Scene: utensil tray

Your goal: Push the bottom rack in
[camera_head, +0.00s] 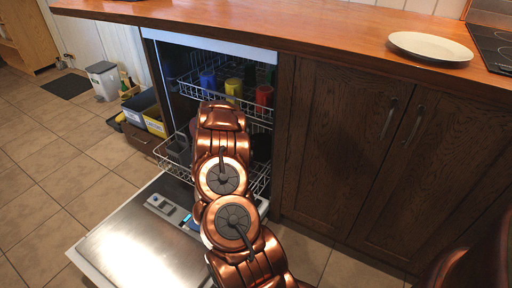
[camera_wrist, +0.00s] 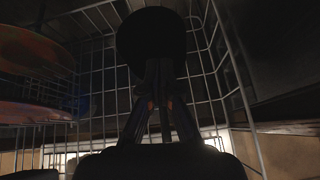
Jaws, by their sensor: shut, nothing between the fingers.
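The bottom rack (camera_head: 262,178) is a white wire basket, partly pulled out over the lowered dishwasher door (camera_head: 135,245). My copper arm reaches across it and hides much of its middle. My gripper is hidden behind the arm in the head view. In the dark wrist view my gripper (camera_wrist: 158,75) has its fingers closed together, with rack wires (camera_wrist: 239,90) around it. A dark rounded shape (camera_wrist: 150,35) is just beyond the fingertips. I cannot tell whether the gripper touches the rack.
The upper rack (camera_head: 195,88) holds blue, yellow and red cups. Reddish round dishes (camera_wrist: 30,65) show at left in the wrist view. Closed cabinets (camera_head: 340,140) stand right of the dishwasher under the wooden counter (camera_head: 300,32).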

